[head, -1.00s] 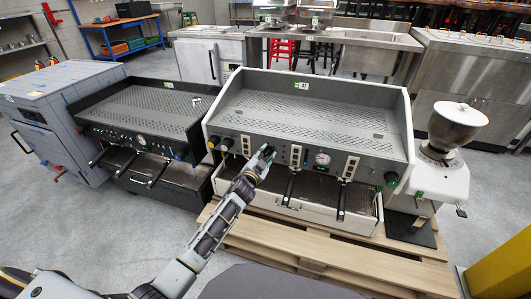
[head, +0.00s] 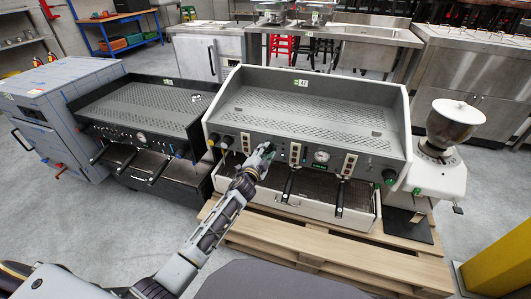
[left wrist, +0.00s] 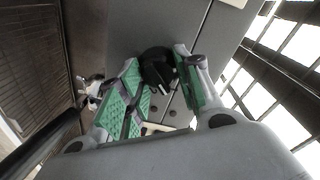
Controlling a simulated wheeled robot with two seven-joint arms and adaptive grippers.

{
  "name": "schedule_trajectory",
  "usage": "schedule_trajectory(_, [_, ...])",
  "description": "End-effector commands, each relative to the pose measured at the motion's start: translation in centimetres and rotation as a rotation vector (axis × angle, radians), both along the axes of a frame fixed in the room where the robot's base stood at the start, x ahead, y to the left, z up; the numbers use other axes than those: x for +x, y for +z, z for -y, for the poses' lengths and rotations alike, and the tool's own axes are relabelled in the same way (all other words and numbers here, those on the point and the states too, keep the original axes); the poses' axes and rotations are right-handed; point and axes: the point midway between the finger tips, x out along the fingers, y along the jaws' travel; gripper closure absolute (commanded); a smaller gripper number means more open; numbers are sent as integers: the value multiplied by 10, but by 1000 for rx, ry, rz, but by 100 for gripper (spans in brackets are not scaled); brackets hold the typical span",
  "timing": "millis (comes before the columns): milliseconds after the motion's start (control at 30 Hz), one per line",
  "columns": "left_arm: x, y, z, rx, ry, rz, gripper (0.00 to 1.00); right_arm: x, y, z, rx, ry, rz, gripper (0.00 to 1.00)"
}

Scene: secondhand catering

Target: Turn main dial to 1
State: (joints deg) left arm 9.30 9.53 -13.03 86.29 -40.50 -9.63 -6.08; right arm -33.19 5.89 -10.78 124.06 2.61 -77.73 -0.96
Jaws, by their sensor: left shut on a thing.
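The main dial (left wrist: 157,67) is a black round knob with a pale pointer mark, on the grey front panel of the white-sided espresso machine (head: 305,110). In the left wrist view it sits between the green finger pads of my left gripper (left wrist: 160,88), which is shut on it. The pointer mark faces the lower part of that picture. In the head view my left gripper (head: 265,152) is at the panel, left of the round gauge (head: 321,156), and covers the dial. The dial's numbers are not readable. My right gripper is not in view.
Black-handled portafilters (head: 288,185) hang below the panel, close to my left gripper. Other knobs (head: 226,142) sit at the panel's left. The machine stands on a wooden pallet (head: 330,253). A grinder (head: 440,170) is at right, a black espresso machine (head: 145,110) at left.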

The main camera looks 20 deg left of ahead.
Motion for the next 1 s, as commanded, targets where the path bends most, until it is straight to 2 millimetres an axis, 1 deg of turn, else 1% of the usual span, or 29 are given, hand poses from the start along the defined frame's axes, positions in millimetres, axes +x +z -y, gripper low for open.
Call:
schedule_trajectory(67, [0, -1, 0, -1, 0, -1, 90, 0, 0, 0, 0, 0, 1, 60])
schedule_trajectory(100, [0, -1, 0, -1, 0, -1, 61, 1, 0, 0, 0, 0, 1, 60])
schedule_trajectory(233, [0, 0, 0, -1, 0, -1, 44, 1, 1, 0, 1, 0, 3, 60])
schedule_trajectory(667, [-2, 0, 0, -2, 0, -1, 44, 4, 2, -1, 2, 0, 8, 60])
schedule_trajectory(867, [-9, 0, -1, -2, 0, 0, 44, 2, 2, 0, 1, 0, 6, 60])
schedule_trajectory(1000, [-20, 0, -2, -1, 0, -1, 44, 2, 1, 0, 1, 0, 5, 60])
